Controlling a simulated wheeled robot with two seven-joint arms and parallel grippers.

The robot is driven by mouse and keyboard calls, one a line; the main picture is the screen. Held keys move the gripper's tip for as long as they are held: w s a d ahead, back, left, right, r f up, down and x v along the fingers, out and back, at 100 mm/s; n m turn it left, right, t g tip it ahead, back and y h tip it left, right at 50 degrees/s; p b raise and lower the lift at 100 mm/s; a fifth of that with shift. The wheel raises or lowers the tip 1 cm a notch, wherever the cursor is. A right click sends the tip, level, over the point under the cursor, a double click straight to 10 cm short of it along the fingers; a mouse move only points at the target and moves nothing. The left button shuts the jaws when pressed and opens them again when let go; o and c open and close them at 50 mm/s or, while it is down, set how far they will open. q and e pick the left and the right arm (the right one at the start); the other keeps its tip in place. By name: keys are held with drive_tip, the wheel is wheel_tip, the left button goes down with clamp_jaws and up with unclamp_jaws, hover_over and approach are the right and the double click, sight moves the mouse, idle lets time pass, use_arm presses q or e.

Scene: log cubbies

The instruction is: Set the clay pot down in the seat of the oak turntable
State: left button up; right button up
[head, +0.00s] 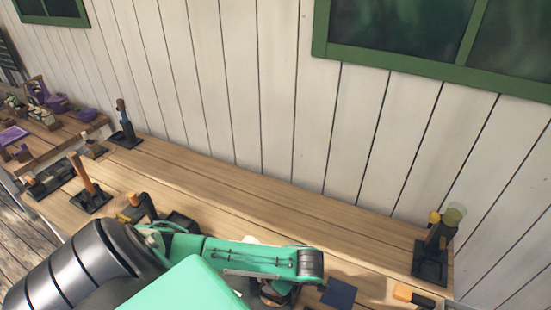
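I cannot pick out the clay pot or the oak turntable with certainty in the head view. A small brownish round object (275,291) shows partly below the far end of my teal arm link, at the bottom edge; I cannot tell what it is. My arm, grey and teal, comes in from the lower left and covers the bottom middle of the view. No gripper fingers can be made out, and much of the near bench is hidden behind the arm.
A long wooden bench (250,190) runs along a white plank wall. Dark holders with upright tools (92,198) stand at left, another holder (431,262) at right. Purple pots (57,103) sit at far left. A dark blue square (339,293) lies near front. The middle back is clear.

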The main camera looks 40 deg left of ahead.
use_arm(q)
drive_tip(key=shift+f, duration=0.55)
drive_tip(key=o, duration=1.2)
drive_tip(key=shift+c, duration=0.2)
drive_tip(key=shift+d+r, duration=0.1)
